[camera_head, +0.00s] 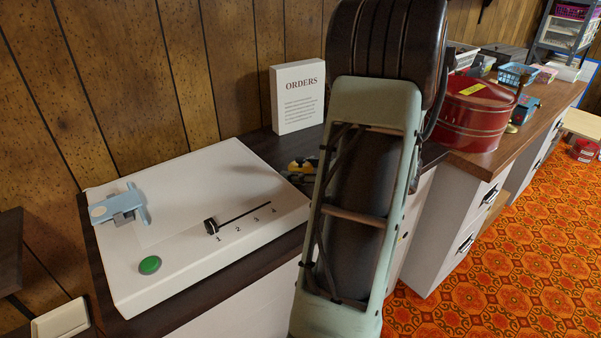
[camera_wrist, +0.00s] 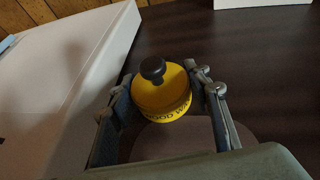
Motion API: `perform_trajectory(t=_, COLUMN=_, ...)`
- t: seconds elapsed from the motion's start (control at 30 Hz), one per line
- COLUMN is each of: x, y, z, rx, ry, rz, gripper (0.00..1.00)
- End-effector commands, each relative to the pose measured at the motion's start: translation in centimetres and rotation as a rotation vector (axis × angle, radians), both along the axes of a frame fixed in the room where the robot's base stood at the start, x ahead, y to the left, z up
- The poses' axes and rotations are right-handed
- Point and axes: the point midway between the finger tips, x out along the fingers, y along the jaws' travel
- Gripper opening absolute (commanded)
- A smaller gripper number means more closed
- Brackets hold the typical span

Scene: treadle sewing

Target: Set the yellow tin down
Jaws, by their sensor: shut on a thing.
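The yellow tin (camera_wrist: 163,97) has a black knob on its lid and dark lettering, of which "WOOD WA" is readable, around its side. My gripper (camera_wrist: 165,90) is shut on it, with one finger against each side, in the wrist view. The tin looks roughly upright over the dark countertop (camera_wrist: 240,55); I cannot tell whether its base touches anything. In the head view a small yellow and black part of the tin (camera_head: 303,163) shows left of my arm, which hides the rest.
A pale, rounded flat patch (camera_wrist: 180,140) lies below the tin. A white panel box (camera_head: 200,215) with a green button and numbered slider stands at left. A white "ORDERS" sign (camera_head: 298,97) stands behind. A red round tin (camera_head: 475,112) is at right.

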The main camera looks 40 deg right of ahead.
Motion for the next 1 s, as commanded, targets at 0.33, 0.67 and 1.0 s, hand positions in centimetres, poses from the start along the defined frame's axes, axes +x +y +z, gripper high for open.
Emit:
perform_trajectory(t=0.33, x=0.0, y=0.0, z=1.0, rx=-0.003, ry=-0.002, rz=0.000, gripper=0.13)
perform_trajectory(t=0.67, x=-2.3, y=-0.1, z=6.4, rx=-0.005, ry=-0.002, rz=-0.003, gripper=0.13)
perform_trajectory(t=1.0, x=-8.9, y=0.1, z=11.0, rx=-0.001, ry=0.000, rz=-0.004, gripper=0.13)
